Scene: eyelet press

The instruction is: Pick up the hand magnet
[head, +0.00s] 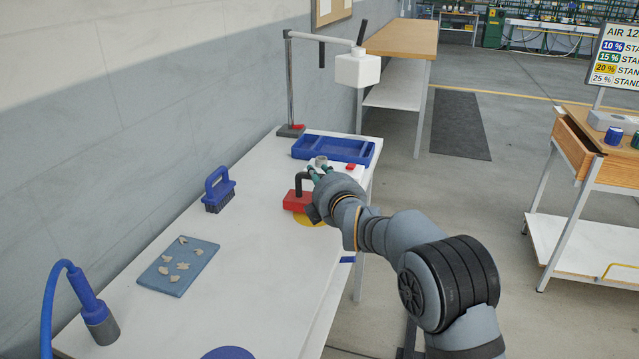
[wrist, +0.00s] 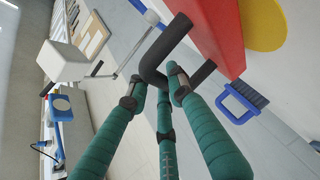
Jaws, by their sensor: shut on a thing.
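The hand magnet (head: 297,201) is a red block with a black handle, at the yellow disc (head: 312,222) on the white table. In the wrist view, its red body (wrist: 207,28) is at the top and its black handle (wrist: 172,38) reaches down between my fingers. My gripper (head: 318,174) comes in from the right in the head view. In the wrist view, the green fingers of my gripper (wrist: 160,84) are shut on the handle. Whether the block touches the table is hard to tell.
A blue tray (head: 333,160) and a lamp (head: 357,69) stand behind the magnet. A blue brush (head: 218,190) stands to the left, by the wall. A blue mat (head: 196,285) with several small pieces lies nearer. The table (head: 255,250) between is clear.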

